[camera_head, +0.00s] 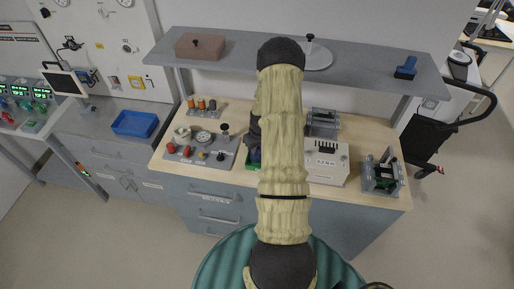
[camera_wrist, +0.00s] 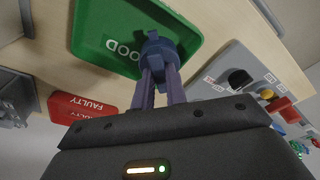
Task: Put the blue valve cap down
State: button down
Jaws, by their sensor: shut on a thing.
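The blue valve cap (camera_wrist: 154,42) shows in the wrist view between the tips of my gripper (camera_wrist: 159,66), which is shut on it. The cap is over the green tray marked GOOD (camera_wrist: 98,22); I cannot tell whether it touches the tray floor. In the head view my arm hides most of this spot. A bit of the green tray (camera_head: 251,164) shows left of the arm. A red tray marked FAULTY (camera_wrist: 85,106) lies to the left in the wrist view.
A control panel (camera_head: 202,148) with knobs and a gauge stands left of the green tray, and a white box (camera_head: 327,163) stands right of my arm. A grey fixture (camera_head: 383,175) is at the bench's right end. A grey shelf (camera_head: 375,68) hangs above the bench.

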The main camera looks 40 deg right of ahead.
jog(key=shift+f, duration=0.3)
jog(key=shift+w, duration=0.1)
jog(key=c, duration=1.4)
grip_release()
jog(key=shift+r, duration=0.15)
jog(key=shift+r+p, duration=0.5)
jog(key=shift+r, duration=0.1)
jog(key=shift+r+b, duration=0.2)
jog(key=shift+b, duration=0.2)
notch_tip(320, 180, up, 11)
jog(key=s+b, duration=0.2)
jog(key=b, duration=0.2)
jog(key=shift+r, duration=0.15)
jog(key=shift+a, duration=0.1)
